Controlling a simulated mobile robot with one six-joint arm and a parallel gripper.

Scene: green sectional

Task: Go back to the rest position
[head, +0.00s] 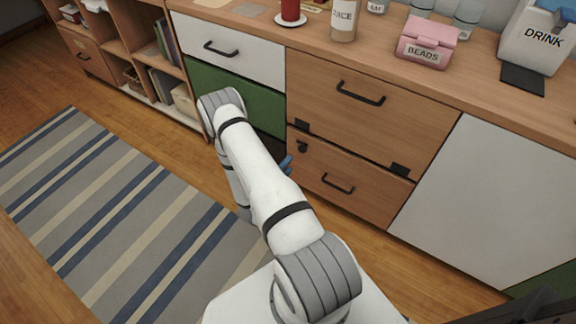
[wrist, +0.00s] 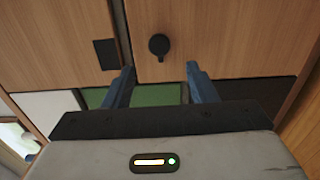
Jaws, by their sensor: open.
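My gripper (wrist: 160,72) is open and empty in the wrist view, its two blue fingers spread apart. A round black knob (wrist: 159,45) on a wooden cabinet front shows between and beyond the fingertips; I cannot tell whether they touch the front. In the head view my white arm reaches from the bottom toward the sideboard's lower part. The arm hides most of the gripper there; only a bit of blue finger (head: 285,162) shows beside it, near the lower wooden front (head: 338,182).
The sideboard top (head: 380,68) holds a red candle (head: 290,10), a pink BEADS box (head: 426,42) and a DRINK container (head: 538,38). A green drawer (head: 262,108) is behind the arm. A striped rug (head: 110,195) lies at left on open floor. Open shelves (head: 140,45) stand behind it.

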